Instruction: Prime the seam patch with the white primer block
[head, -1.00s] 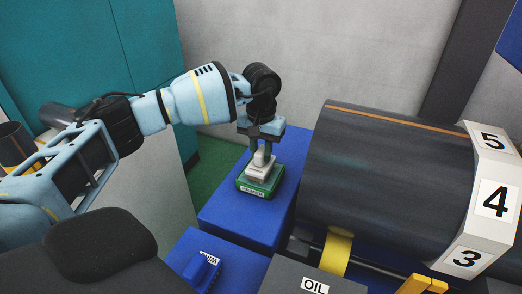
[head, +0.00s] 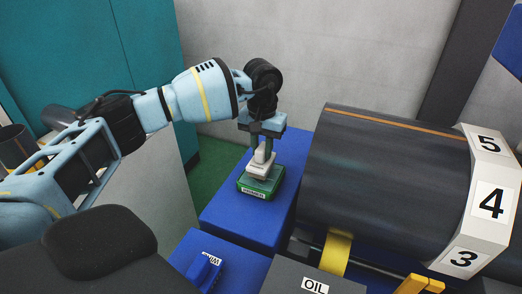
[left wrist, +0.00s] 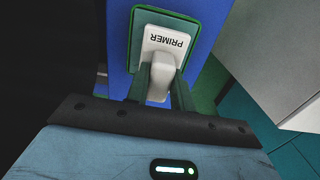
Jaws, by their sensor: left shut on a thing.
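The white primer block (head: 260,170) is held upright by its handle in my left gripper (head: 263,153), which is shut on it. It is at or just above the green tray (head: 258,192) labelled PRIMER; a small gap seems to show. In the left wrist view the block (left wrist: 166,45) carries the word PRIMER, with the green tray rim (left wrist: 133,40) around it and my left fingers (left wrist: 162,88) on both sides of its handle. The big dark cylinder (head: 385,180) lies to the right, with an orange-brown stripe (head: 385,118) along its top. I cannot make out a distinct seam patch.
The tray stands on a blue pedestal (head: 225,215). In front are a blue block (head: 205,270) with a label and a dark box labelled OIL (head: 285,275).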

